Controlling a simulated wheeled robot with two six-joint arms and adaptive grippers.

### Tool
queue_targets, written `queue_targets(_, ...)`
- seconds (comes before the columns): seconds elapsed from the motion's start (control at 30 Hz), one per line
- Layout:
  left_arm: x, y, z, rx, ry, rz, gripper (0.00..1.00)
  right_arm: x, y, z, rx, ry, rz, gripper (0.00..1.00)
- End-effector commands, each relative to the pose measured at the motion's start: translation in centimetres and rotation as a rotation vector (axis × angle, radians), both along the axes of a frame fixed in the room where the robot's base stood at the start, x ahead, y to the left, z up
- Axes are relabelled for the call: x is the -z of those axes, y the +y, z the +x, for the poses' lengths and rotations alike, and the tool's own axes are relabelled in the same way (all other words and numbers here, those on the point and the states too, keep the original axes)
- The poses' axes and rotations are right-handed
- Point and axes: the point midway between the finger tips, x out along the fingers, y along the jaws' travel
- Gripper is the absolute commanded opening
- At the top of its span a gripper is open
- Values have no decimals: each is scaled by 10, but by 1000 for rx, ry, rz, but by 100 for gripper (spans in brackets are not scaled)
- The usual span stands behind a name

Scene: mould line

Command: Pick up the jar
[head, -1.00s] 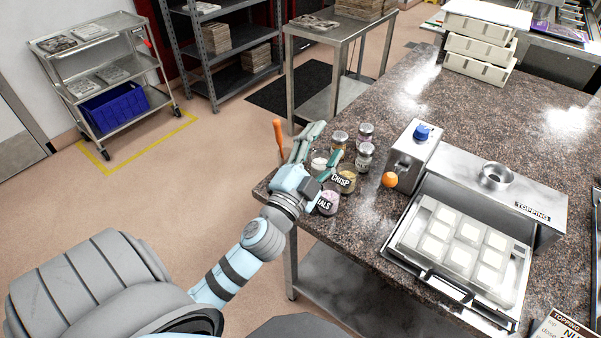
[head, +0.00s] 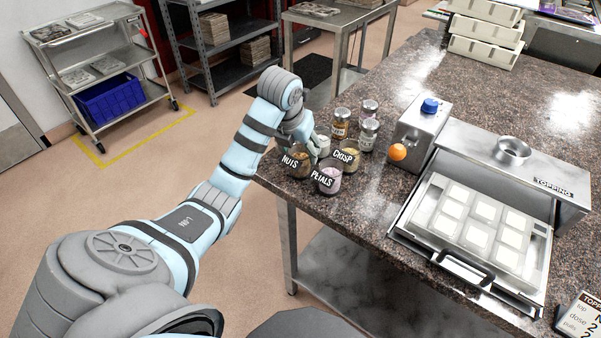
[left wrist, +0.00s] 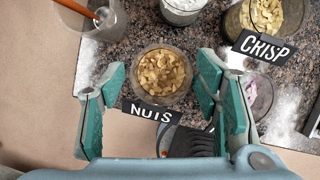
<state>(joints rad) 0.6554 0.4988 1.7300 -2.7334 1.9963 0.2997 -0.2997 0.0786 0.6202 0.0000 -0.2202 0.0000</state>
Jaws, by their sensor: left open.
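Several jars stand grouped at the table's left corner. The nuts jar (head: 299,168), with a black NUTS label, is open-topped and filled with chopped nuts. It also shows in the left wrist view (left wrist: 160,72). The petals jar (head: 327,181) and the crisp jar (head: 346,161) stand to its right. My left gripper (left wrist: 162,80) is open, one finger on each side of the nuts jar, with gaps visible between fingers and glass. My right gripper is out of view.
Lidded jars (head: 368,134) and a white-filled container (left wrist: 182,10) stand close behind. A container with an orange-handled tool (left wrist: 98,14) is at the wrist view's top left. The table edge is close.

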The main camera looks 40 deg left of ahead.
Motion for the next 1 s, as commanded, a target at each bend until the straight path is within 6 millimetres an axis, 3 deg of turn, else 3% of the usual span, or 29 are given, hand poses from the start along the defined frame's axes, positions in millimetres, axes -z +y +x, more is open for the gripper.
queue_targets(0.03,7,0,2,0,-1,-1,57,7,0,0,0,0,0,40)
queue_targets(0.33,50,2,16,2,0,-1,57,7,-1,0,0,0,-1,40)
queue_targets(0.57,54,3,19,4,-3,0,57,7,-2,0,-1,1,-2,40)
queue_targets(0.83,54,3,19,4,-3,0,16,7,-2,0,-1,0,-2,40)
queue_targets(1.0,54,3,19,4,-4,0,14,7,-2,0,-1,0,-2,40)
